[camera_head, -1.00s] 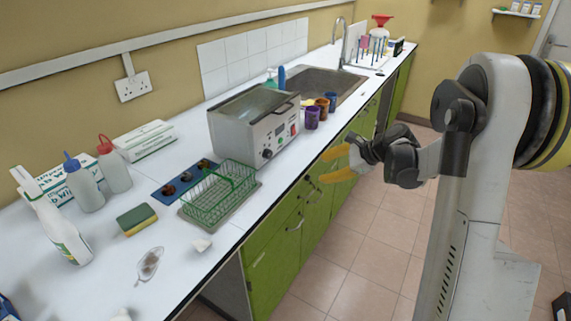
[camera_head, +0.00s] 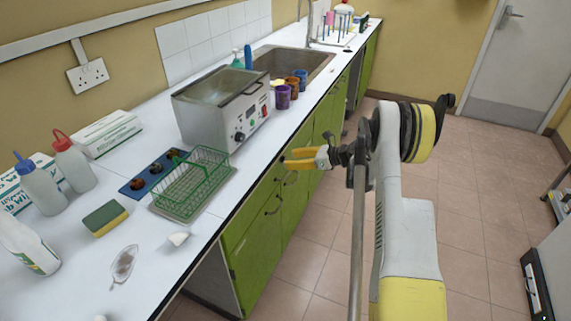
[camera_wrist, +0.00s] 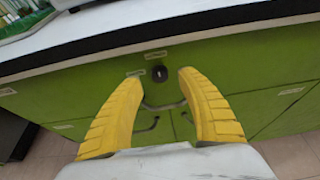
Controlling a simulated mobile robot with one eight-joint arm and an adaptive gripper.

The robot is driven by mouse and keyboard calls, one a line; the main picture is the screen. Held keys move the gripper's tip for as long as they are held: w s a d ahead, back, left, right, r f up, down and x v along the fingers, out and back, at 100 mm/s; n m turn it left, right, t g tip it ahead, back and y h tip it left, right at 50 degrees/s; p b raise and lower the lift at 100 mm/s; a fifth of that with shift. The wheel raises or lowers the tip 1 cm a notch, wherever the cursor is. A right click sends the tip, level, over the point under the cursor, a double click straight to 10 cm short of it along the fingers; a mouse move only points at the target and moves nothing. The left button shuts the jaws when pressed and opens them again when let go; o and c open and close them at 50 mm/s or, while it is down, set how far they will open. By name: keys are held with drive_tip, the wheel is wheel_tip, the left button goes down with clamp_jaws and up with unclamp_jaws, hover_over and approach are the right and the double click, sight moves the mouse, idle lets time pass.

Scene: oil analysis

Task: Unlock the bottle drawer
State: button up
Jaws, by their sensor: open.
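In the wrist view, a green drawer front (camera_wrist: 225,62) lies under the white worktop edge. A small dark lock (camera_wrist: 159,74) sits in it, with a white label above and another to its left. Whether a key is in the lock is too small to tell. My gripper (camera_wrist: 158,79) has its two yellow fingers spread, with the lock showing between the tips and nothing held. A curved handle (camera_wrist: 162,105) shows lower down between the fingers. In the head view, my gripper (camera_head: 288,159) points left at the green cabinet fronts (camera_head: 240,258), which partly hide behind it.
The white worktop (camera_head: 205,232) overhangs the fronts and bears a metal bath (camera_head: 208,125), a green wire rack (camera_head: 190,178) and several bottles. Other handles stick out nearby. The tiled floor (camera_head: 310,250) beside the cabinets is clear.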

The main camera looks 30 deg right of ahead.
sight(285, 159)
drive_tip(key=shift+b+x, duration=0.35)
drive_tip(key=shift+x, duration=1.2)
clamp_jaws()
